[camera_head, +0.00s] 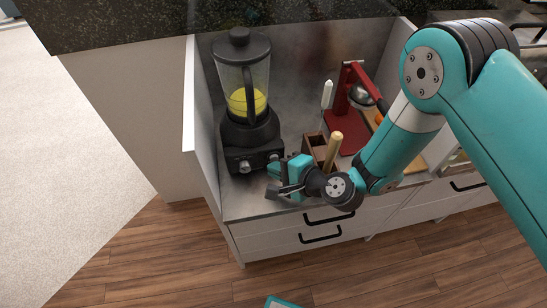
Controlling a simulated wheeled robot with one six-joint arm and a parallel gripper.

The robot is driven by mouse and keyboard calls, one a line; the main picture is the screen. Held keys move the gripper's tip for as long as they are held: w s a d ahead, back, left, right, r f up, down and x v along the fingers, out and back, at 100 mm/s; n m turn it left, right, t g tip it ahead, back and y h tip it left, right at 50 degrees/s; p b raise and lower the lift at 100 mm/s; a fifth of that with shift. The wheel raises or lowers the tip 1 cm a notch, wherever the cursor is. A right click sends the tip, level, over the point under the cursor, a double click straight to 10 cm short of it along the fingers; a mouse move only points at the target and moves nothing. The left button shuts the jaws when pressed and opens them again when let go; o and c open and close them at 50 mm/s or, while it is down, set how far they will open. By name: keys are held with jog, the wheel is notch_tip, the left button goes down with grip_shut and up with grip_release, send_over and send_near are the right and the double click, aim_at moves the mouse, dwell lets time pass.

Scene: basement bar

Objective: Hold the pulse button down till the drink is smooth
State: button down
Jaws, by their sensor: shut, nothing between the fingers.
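A blender (241,105) stands at the left of the grey counter, with a black base, a black lid and a clear jug. A yellow drink (247,101) fills the lower part of the jug. The base's front panel (252,158) faces me and carries silvery knobs or buttons (244,167); I cannot tell which one is the pulse button. My gripper (272,186) is just in front of the panel, low and to its right, with its fingers shut and empty. I cannot tell whether the fingertips touch the base.
A wooden holder (317,149) with upright handled tools stands right of the blender, close to my wrist. A red juicer or press (348,120) stands behind it. A white wall panel (200,120) bounds the counter on the left. Drawers with black handles (320,235) are below.

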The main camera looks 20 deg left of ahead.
jog(key=shift+w+a, duration=0.2)
jog(key=shift+w, duration=0.15)
dwell(0.7)
dwell(5.4)
jog(key=shift+s+d, duration=0.45)
jog(key=shift+s, duration=0.25)
jog(key=shift+s+d+f+b, duration=0.15)
jog(key=shift+s+d+b, duration=0.3)
jog(key=shift+s, duration=0.25)
jog(key=shift+s+d+f+b, duration=0.1)
jog(key=shift+s+d+b, duration=0.25)
jog(key=shift+s+b, duration=0.25)
jog(key=shift+s+d+r+b, duration=0.1)
jog(key=shift+s+d+b, duration=0.35)
jog(key=shift+s, duration=0.2)
jog(key=shift+s+r, duration=0.15)
jog(key=shift+s, duration=0.05)
